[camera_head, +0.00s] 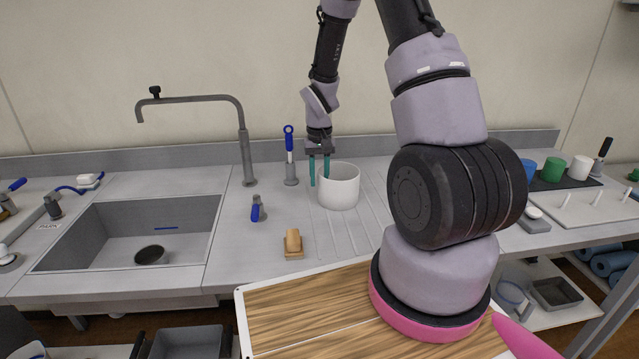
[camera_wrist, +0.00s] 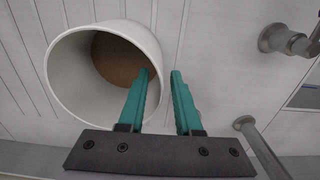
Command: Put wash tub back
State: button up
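A white round tub (camera_head: 340,188), likely the wash tub, stands upright on the ridged counter right of the sink. In the wrist view the white tub (camera_wrist: 70,80) shows its open mouth and a brown inside bottom. My gripper (camera_head: 320,178) is at the tub's left side, pointing down with teal fingers. In the wrist view my gripper (camera_wrist: 163,75) is open, one finger over the inside of the tub and one outside, with the wall between them. A gap shows between the wall and the outer finger. Contact of the inner finger cannot be told.
The sink (camera_head: 130,235) with its tap (camera_head: 245,150) is at the left. Coloured cups (camera_head: 553,169) are at the right.

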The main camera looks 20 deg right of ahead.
notch_tip(320, 180, up, 10)
jog(key=shift+r, duration=0.15)
jog(key=s+a+r+m+t+y, duration=0.2)
jog(key=s+r+t, duration=0.5)
jog(key=s+r, duration=1.5)
jog(key=shift+a+r, duration=0.15)
jog(key=shift+r, duration=1.7)
